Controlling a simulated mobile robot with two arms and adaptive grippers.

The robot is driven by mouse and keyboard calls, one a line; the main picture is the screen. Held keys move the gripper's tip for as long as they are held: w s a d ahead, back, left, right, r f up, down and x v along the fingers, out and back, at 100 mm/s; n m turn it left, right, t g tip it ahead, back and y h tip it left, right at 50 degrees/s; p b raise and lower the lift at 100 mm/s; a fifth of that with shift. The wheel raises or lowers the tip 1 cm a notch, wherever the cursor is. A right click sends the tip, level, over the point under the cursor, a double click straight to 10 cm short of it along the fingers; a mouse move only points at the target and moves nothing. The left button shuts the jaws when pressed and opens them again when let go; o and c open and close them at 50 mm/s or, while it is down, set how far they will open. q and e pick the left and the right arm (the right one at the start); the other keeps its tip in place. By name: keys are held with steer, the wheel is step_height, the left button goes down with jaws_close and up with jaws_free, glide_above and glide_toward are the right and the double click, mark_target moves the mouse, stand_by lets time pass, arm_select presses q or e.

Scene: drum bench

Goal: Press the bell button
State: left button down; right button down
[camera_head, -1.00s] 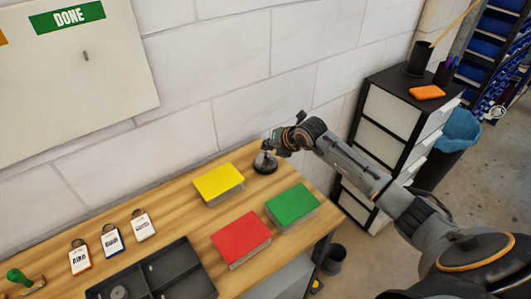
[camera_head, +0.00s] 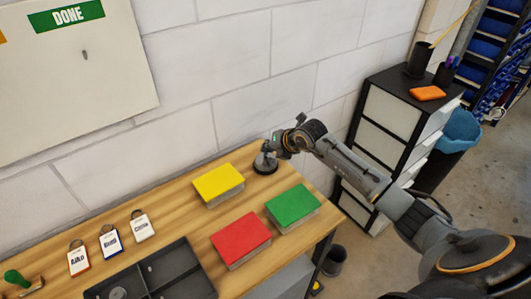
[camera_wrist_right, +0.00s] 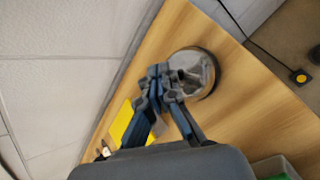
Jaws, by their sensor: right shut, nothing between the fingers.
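The bell (camera_head: 265,165) is a small round metal dome on a dark base at the back right of the wooden bench. It also shows in the right wrist view (camera_wrist_right: 198,70), partly behind the fingers. My right gripper (camera_head: 268,146) is shut and empty, with its fingertips at the top of the bell. In the right wrist view the closed fingertips (camera_wrist_right: 162,75) overlap the left side of the bell. I cannot tell whether they touch the button, which the fingers partly hide. My left gripper is not in view.
A yellow block (camera_head: 218,183), a green block (camera_head: 292,204) and a red block (camera_head: 240,238) lie near the bell. A dark tray (camera_head: 160,275) and several name tags (camera_head: 110,242) are farther left. The white wall (camera_head: 240,100) runs close behind the bell.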

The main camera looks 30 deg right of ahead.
steer(key=shift+r+p, duration=0.65)
steer(key=shift+r, duration=0.25)
steer(key=shift+r, duration=0.1)
step_height(320, 180, up, 6)
steer(key=p, duration=0.4)
stand_by(0.6)
